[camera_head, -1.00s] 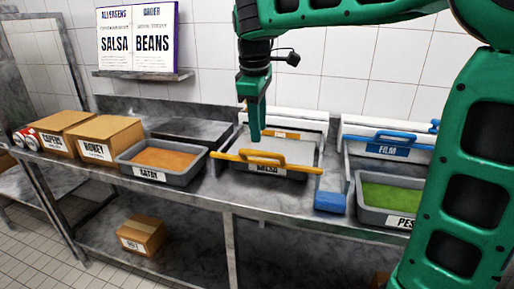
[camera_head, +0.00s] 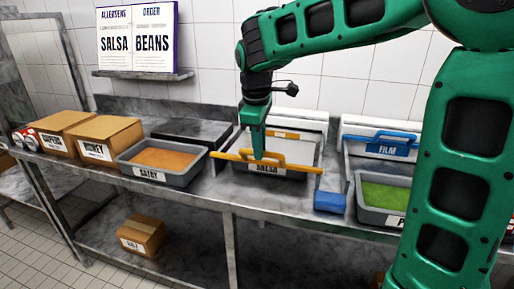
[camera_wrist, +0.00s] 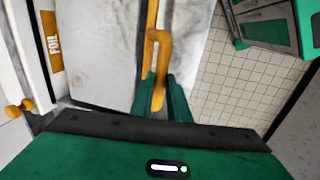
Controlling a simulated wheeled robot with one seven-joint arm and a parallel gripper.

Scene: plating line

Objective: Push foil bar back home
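The foil bar (camera_head: 228,156) is an orange bar with a raised loop handle. The dispenser's orange FOIL label (camera_wrist: 52,40) is at the left of the wrist view. My gripper (camera_head: 258,156) points down at the handle. In the wrist view its green fingers (camera_wrist: 158,92) stand apart, one on each side of the handle; contact is unclear.
A blue-handled FILM dispenser (camera_head: 388,147) and a green-filled tray (camera_head: 362,212) stand to the right. An orange-filled SATAY tray (camera_head: 178,178) and boxes (camera_head: 107,133) stand to the left. A blue block (camera_head: 329,202) sits near the counter's front edge.

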